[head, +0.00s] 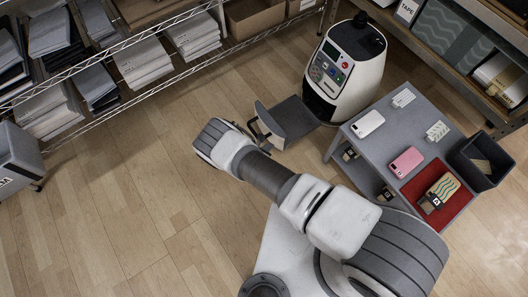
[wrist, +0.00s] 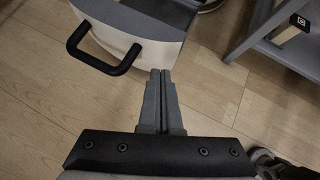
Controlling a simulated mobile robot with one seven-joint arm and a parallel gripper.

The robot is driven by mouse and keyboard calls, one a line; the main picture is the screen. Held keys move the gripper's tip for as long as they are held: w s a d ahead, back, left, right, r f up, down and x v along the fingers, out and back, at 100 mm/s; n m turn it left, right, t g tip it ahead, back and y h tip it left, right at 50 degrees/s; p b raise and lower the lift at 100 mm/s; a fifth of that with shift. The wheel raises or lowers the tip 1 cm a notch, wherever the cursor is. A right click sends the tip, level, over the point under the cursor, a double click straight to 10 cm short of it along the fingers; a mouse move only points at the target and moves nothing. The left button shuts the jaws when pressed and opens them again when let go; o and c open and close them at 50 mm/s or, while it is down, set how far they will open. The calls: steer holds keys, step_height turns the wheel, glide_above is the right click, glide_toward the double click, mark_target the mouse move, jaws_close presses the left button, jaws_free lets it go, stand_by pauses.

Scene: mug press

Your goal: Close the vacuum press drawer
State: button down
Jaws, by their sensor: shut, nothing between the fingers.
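The vacuum press (head: 345,65) is a white, rounded machine with a dark top and a button panel, standing at the upper middle of the head view. Its grey drawer (head: 292,117) sticks out to the lower left, open. In the wrist view the drawer front (wrist: 150,55) is pale, with a black loop handle (wrist: 105,55) at upper left. My gripper (wrist: 160,72) is shut and empty, its fingertips by the drawer front's lower right edge, right of the handle. I cannot tell whether they touch it. In the head view my arm hides the fingers.
A grey table (head: 385,115) stands right of the drawer, holding phone cases and a red mat (head: 446,204). A dark bin (head: 485,160) is at its right side. Wire shelves (head: 130,100) run along the upper left.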

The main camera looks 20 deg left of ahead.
mark_target(279, 136)
steer(key=w, duration=0.1)
steer(key=w+d+b, duration=0.1)
steer(key=w, duration=0.1)
steer(key=w+f, duration=0.1)
steer(key=shift+w+d, duration=0.2)
steer(key=shift+w, duration=0.1)
steer(key=shift+d+r, duration=0.1)
steer(key=shift+d, duration=0.05)
